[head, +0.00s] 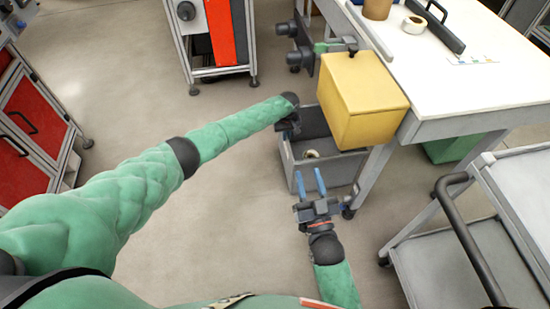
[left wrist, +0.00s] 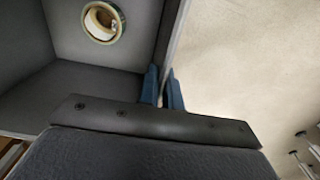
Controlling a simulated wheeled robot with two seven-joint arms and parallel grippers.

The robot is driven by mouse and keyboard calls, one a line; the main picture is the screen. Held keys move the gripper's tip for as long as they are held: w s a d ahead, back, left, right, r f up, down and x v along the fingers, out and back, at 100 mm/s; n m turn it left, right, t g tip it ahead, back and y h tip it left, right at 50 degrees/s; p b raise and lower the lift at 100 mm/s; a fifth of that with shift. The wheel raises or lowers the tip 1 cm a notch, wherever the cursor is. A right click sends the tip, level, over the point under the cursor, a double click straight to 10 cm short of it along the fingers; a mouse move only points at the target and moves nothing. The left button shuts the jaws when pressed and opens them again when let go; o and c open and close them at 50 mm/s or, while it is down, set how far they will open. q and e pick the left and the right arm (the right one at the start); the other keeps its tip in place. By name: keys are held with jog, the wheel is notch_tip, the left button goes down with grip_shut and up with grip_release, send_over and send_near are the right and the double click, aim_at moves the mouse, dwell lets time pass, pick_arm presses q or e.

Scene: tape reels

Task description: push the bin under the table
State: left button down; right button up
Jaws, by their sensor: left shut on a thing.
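The grey bin (head: 343,172) stands on the floor beside the table leg, with a tape reel (head: 311,154) inside. Its right part runs behind the leg, and a yellow box hides part of it from above. My left gripper (head: 288,128) is at the bin's left wall, its fingers mostly hidden in the head view. In the left wrist view, its blue fingers (left wrist: 165,88) straddle the bin's wall (left wrist: 172,45), and the reel (left wrist: 102,22) shows inside. My right gripper (head: 311,180) is open, its blue fingers apart before the bin's front wall. The table (head: 470,95) is at right.
The yellow box (head: 362,100) hangs at the table's near left corner. A grey cart (head: 500,230) stands at the right, close to the table. A rack with red panels (head: 218,35) stands at the back. The floor left of the bin is clear.

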pick_arm(q)
jog(key=w+d+b, duration=0.3)
jog(key=d+b, duration=0.5)
jog(key=d, duration=0.2)
jog(key=w+d+b, duration=0.3)
jog(key=d+b, duration=0.4)
jog(key=d, duration=0.3)
jog(key=shift+w+d+b, duration=0.2)
jog(key=shift+d+b, duration=0.15)
jog(key=shift+d, duration=0.05)
dwell(1.5)
jog(key=c, duration=0.8)
grip_release()
